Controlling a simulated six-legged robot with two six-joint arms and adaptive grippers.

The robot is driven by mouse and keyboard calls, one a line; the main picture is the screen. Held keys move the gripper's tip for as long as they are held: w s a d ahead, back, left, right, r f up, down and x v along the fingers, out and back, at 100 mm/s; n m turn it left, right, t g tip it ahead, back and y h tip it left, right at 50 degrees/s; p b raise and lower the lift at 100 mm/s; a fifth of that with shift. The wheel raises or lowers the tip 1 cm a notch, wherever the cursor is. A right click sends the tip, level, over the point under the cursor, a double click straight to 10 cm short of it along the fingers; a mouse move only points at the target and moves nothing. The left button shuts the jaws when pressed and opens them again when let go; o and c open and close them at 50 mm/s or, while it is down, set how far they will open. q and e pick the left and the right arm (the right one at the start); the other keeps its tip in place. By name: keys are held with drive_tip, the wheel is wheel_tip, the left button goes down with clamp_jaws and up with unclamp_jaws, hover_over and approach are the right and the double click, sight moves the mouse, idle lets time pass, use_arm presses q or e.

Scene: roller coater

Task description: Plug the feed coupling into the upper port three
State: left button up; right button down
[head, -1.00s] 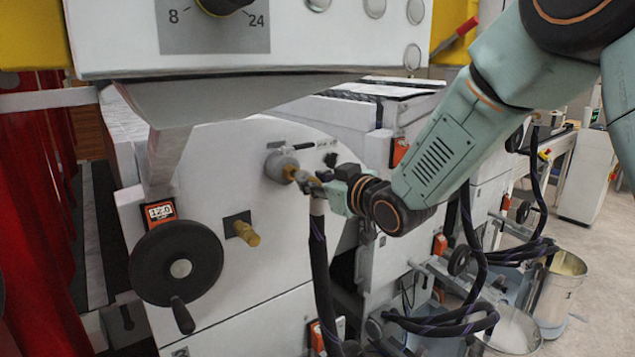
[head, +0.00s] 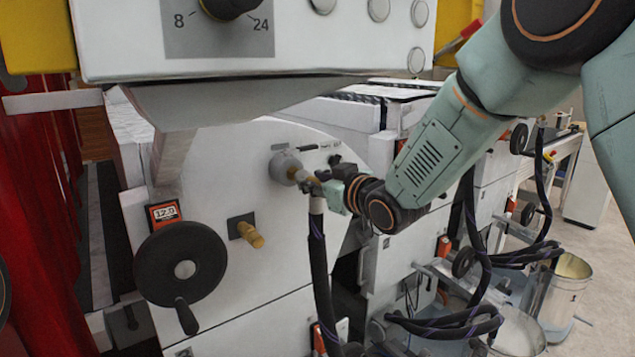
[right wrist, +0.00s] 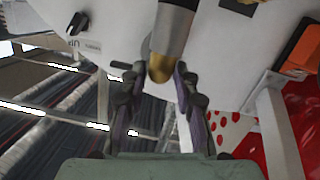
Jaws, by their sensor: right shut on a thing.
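A round grey port (head: 284,166) stands out from the white curved machine side in the head view. My right gripper (head: 322,182) is in front of it, shut on the brass feed coupling (head: 304,177). A dark hose (head: 318,265) hangs down below the gripper. In the right wrist view, a silver cylinder with a rounded brass end (right wrist: 160,68) lies between the fingers (right wrist: 160,98). My left gripper is out of view.
A black handwheel (head: 180,265) with a crank and a brass knob (head: 249,235) are left of the hose. A control box (head: 280,40) overhangs above. Metal buckets (head: 556,290) and looped hoses (head: 450,325) are at the lower right.

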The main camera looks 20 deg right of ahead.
drive_tip(key=shift+w+a, duration=0.15)
drive_tip(key=shift+w, duration=0.3)
drive_tip(key=c, duration=0.9)
unclamp_jaws()
drive_tip(key=shift+s+r, duration=0.1)
drive_tip(key=shift+s, duration=0.05)
drive_tip(key=shift+c, duration=0.2)
drive_tip(key=v, duration=1.2)
